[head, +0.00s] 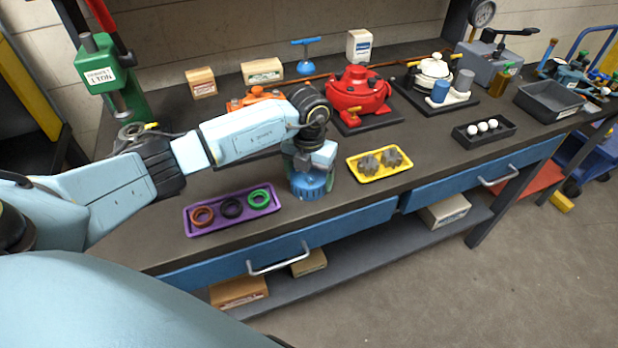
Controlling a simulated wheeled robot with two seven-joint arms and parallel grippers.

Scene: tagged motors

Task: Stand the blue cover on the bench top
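The blue cover (309,186) is a short round blue piece directly below my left gripper (309,168), between the purple tray and the yellow tray. The gripper points down over it, and its fingers appear closed on the cover's upper part. The fingertips are largely hidden by the wrist and the cover. The cover looks upright, at or just above the dark bench top (345,205); I cannot tell whether its base touches. My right gripper is not in view.
A purple tray (233,222) with three rings lies left of the cover. A yellow tray (380,176) with grey gears lies right. An orange motor (257,98) is partly behind my arm; a red motor (358,90) stands on a dark plate. The bench's front edge is near.

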